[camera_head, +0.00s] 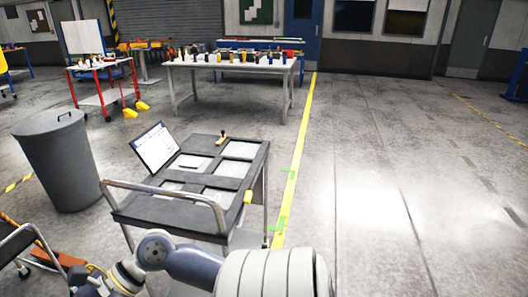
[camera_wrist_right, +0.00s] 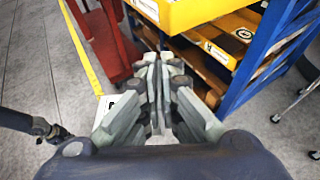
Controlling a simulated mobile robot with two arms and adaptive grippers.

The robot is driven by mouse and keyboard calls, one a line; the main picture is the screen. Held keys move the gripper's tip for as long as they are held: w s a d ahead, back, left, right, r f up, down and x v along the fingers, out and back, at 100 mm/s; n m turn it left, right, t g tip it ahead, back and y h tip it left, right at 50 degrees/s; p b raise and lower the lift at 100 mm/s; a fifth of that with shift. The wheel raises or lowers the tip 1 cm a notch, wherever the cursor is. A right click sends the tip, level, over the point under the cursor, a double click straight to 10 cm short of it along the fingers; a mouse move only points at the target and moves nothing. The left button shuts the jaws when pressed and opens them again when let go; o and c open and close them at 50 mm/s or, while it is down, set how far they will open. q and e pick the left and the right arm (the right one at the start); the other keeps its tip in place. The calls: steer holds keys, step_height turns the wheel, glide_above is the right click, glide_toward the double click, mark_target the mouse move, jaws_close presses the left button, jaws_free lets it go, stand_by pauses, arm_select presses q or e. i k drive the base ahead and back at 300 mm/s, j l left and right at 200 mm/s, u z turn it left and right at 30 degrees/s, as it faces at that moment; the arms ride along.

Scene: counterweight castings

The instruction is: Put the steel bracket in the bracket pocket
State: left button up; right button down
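A dark tray with several light recessed pockets lies on the cart (camera_head: 252,178) in the head view. I cannot tell which pocket is the bracket pocket. I cannot make out a steel bracket in either view. My right gripper (camera_wrist_right: 158,66) shows in the right wrist view with its fingertips together and nothing visible between them. It points toward a blue rack with yellow bins, away from the cart's tray. My left gripper is not in view. Arm links of mine cross the bottom of the head view.
A tilted display panel (camera_head: 155,147) and a small orange-and-dark object (camera_head: 222,138) are on the cart. A grey bin (camera_head: 58,160) stands left of it. A long table (camera_head: 232,64) is behind. The blue rack (camera_wrist_right: 262,55) is close to my right gripper. Floor at right is clear.

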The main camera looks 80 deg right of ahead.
mark_target(216, 199)
steer(key=z, duration=0.45)
steer(key=l+z, duration=0.1)
steer(key=z, duration=0.75)
steer(key=i+z, duration=0.1)
steer(key=z, duration=0.35)
steer(key=i+l+z, duration=0.1)
steer(key=i+l, duration=0.25)
steer(key=i+l+z, duration=0.1)
steer(key=i+l, duration=0.25)
steer(key=i, duration=0.15)
